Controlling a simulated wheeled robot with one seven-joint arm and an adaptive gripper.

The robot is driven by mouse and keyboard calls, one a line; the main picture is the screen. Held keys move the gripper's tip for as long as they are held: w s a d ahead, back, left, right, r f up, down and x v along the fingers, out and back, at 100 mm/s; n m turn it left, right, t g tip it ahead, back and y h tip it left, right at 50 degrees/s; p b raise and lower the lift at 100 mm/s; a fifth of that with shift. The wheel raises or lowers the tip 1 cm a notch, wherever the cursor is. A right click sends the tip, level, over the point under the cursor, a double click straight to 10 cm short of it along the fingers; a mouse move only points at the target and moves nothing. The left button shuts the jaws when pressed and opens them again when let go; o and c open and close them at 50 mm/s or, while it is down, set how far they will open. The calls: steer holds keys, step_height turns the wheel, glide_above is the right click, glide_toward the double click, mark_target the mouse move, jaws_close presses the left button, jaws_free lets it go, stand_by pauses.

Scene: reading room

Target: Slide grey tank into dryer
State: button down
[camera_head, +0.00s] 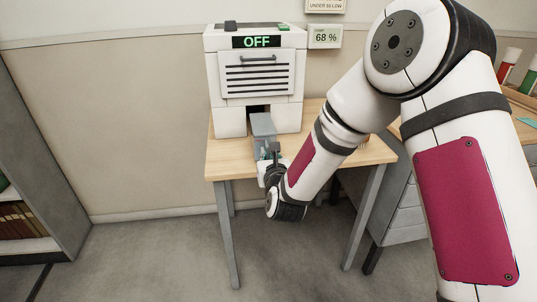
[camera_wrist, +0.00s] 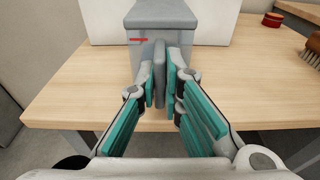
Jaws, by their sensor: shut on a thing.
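The grey tank (camera_head: 263,126) is a boxy part at the lower front of the white dryer (camera_head: 255,78). Its far end meets the dark slot at the dryer's base, and its near end stands out over the table. In the wrist view the tank (camera_wrist: 163,17) shows a red mark on its front face and an upright grey handle (camera_wrist: 160,66). My gripper (camera_wrist: 162,75) is shut on that handle, with a teal-padded finger on each side. In the head view my gripper (camera_head: 270,160) is partly hidden by my wrist. How deep the tank sits is hidden.
The dryer stands on a light wooden table (camera_head: 226,158) and its display reads OFF. A wall sign (camera_head: 325,37) reads 68 %. A shelf (camera_head: 40,170) stands at the left.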

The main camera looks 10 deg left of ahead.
steer(key=shift+w+a+f, duration=0.2)
steer(key=shift+w+f, duration=0.4)
steer(key=shift+w, duration=0.2)
steer(key=shift+b+x, duration=1.4)
steer(key=shift+x, duration=0.65)
steer(key=shift+w+a+r, duration=0.1)
steer(key=shift+w+r, duration=0.1)
steer(key=shift+w, duration=0.05)
steer(key=shift+r+b+x, duration=0.35)
steer(key=shift+b+x, duration=0.6)
steer(key=shift+x, duration=0.95)
steer(key=shift+r+b+x, duration=0.35)
steer(key=shift+b+x, duration=0.55)
steer(key=shift+x, duration=1.05)
steer(key=shift+r+b+x, duration=0.35)
steer(key=shift+b+x, duration=0.6)
steer(key=shift+x, duration=0.95)
steer(key=shift+w+a+r, duration=0.1)
steer(key=shift+w+a, duration=0.1)
steer(key=shift+w, duration=0.3)
steer(key=c, duration=1.7)
jaws_free()
steer(key=shift+o, duration=0.2)
